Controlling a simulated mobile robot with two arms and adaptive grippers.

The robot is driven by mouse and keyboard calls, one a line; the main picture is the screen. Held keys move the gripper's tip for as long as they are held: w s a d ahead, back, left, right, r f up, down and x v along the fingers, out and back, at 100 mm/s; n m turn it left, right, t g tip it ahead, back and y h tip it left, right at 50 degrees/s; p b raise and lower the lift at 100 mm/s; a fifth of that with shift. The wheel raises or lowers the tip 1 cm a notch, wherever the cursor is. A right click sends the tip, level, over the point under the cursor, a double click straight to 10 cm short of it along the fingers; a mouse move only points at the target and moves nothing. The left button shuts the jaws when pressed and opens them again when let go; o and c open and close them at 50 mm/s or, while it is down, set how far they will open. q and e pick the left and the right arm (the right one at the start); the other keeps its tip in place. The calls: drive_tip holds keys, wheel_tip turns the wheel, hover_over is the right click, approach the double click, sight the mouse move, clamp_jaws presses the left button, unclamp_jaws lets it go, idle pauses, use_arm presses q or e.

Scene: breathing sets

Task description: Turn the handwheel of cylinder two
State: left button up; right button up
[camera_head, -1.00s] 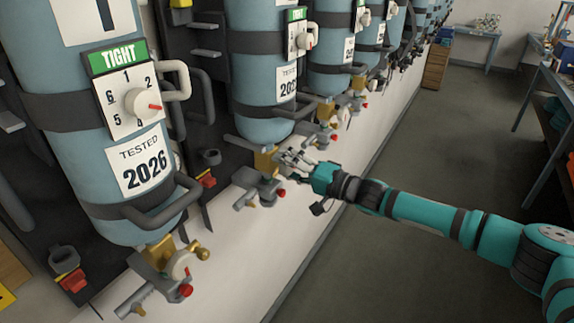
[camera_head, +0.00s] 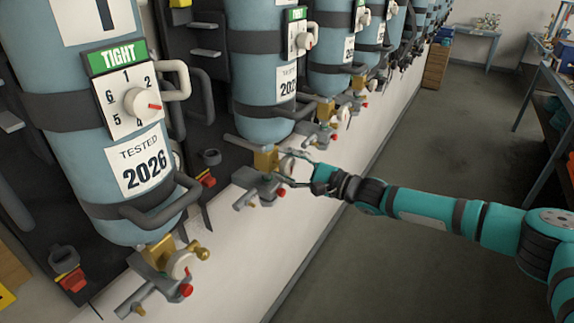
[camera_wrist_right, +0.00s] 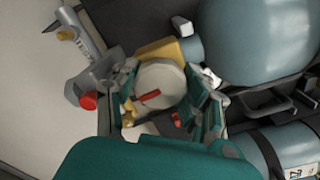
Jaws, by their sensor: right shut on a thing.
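Cylinder two (camera_head: 258,65) is the second light-blue cylinder in the row. Its brass valve (camera_head: 265,158) sits under its lower end. The pale round handwheel (camera_head: 287,165) of that valve is partly covered by my right gripper (camera_head: 296,169). In the right wrist view the handwheel (camera_wrist_right: 160,78) has a red pointer mark across its face. The right gripper (camera_wrist_right: 168,88) has its fingers on both sides of the wheel and is shut on it. My left gripper is not in view.
Cylinder one (camera_head: 70,170) stands nearest at left, with a TIGHT sign (camera_head: 118,56), a dial and its own valve (camera_head: 165,260). Grey fitting with a red knob (camera_wrist_right: 88,101) lies beside the held wheel. More cylinders recede behind. The floor (camera_head: 400,250) at right is clear.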

drive_tip(key=shift+f+m, duration=0.1)
drive_tip(key=shift+m, duration=0.5)
drive_tip(key=o, duration=1.2)
drive_tip(key=shift+c, duration=0.2)
drive_tip(key=shift+d, duration=0.1)
drive_tip(key=shift+s+d, duration=0.2)
drive_tip(key=shift+d, duration=0.1)
drive_tip(key=v, duration=1.1)
drive_tip(key=shift+s, duration=0.15)
